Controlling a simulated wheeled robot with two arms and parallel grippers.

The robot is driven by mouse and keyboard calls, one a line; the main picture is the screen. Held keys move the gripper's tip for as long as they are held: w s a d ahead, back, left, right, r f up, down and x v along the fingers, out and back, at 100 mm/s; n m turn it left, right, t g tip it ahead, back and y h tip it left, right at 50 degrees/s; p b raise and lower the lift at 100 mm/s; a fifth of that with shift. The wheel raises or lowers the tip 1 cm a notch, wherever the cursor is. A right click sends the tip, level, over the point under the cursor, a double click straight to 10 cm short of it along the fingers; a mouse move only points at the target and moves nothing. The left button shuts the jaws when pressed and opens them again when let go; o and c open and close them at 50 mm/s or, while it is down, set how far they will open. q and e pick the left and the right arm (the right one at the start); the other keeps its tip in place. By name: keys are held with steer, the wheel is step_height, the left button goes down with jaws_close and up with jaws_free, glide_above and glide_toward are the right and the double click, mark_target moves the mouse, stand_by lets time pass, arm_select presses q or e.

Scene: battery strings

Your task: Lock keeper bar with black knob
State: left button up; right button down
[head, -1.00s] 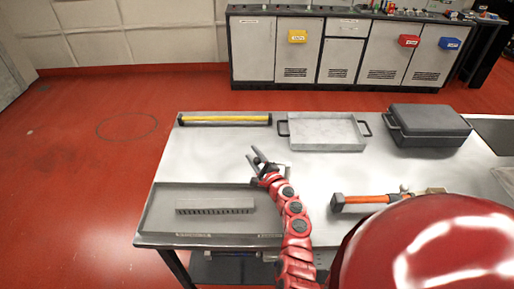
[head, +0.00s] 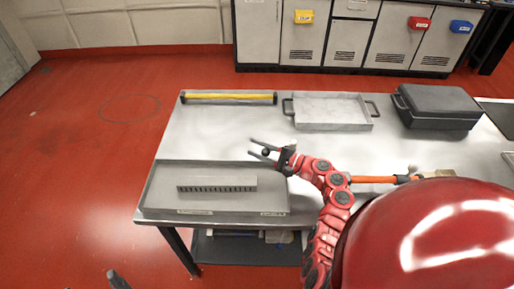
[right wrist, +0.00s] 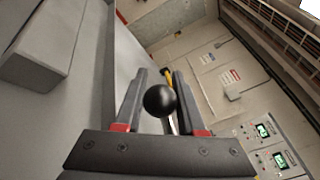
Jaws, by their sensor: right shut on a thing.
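A small black ball-shaped knob (head: 266,152) sits between the fingers of my right gripper (head: 258,149), above the table near the grey tray. In the right wrist view the knob (right wrist: 160,100) shows round and glossy between the two dark fingers, and the jaws are shut on it. A long grey bar (head: 217,180) with a row of dark slots along its front edge lies in the shallow grey tray (head: 165,203); I cannot tell whether it is the keeper bar. A dark fingertip, apparently my left gripper (head: 118,279), shows at the bottom left edge; its jaw state is unclear.
A yellow bar (head: 229,98) lies at the table's back left. A metal tray with black handles (head: 333,126) and a black case (head: 437,106) stand at the back. An orange-handled hammer (head: 375,179) lies right of my right arm.

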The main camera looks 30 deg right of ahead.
stand_by(0.4)
steer(key=c, duration=0.5)
jaws_free()
steer(key=shift+s, duration=0.1)
steer(key=b+v, duration=0.2)
steer(key=v, duration=0.8)
steer(key=shift+s+d+f, duration=0.1)
steer(key=shift+s+d, duration=0.1)
steer(key=shift+d, duration=0.1)
steer(key=shift+s+d, duration=0.3)
steer(key=shift+s, duration=0.25)
